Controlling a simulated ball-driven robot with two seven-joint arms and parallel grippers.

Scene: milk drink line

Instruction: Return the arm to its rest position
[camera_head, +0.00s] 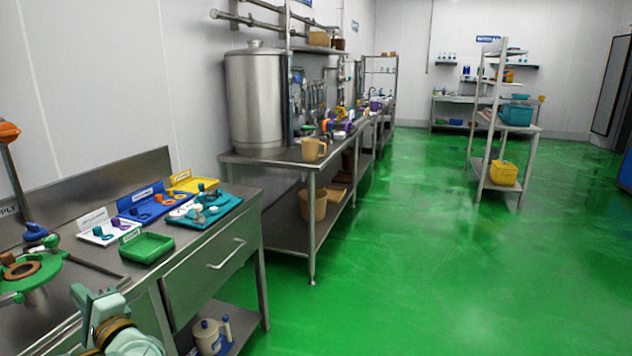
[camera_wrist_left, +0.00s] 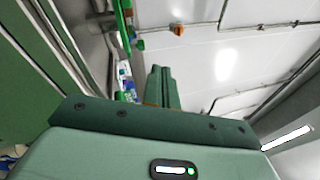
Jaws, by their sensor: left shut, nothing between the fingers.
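My left gripper (camera_head: 97,306) shows at the lower left of the head view, in front of the steel counter's near edge. It is pale green, shut and empty. In the left wrist view its closed green fingers (camera_wrist_left: 160,88) point away with nothing between them. My right gripper is in neither view.
The steel counter (camera_head: 75,262) holds a green tray (camera_head: 147,248), a teal tray (camera_head: 212,212), a blue tray (camera_head: 150,200) and a green round fixture (camera_head: 28,272) near my gripper. A jug (camera_head: 211,336) stands on its lower shelf. Green floor (camera_head: 400,270) to the right is clear.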

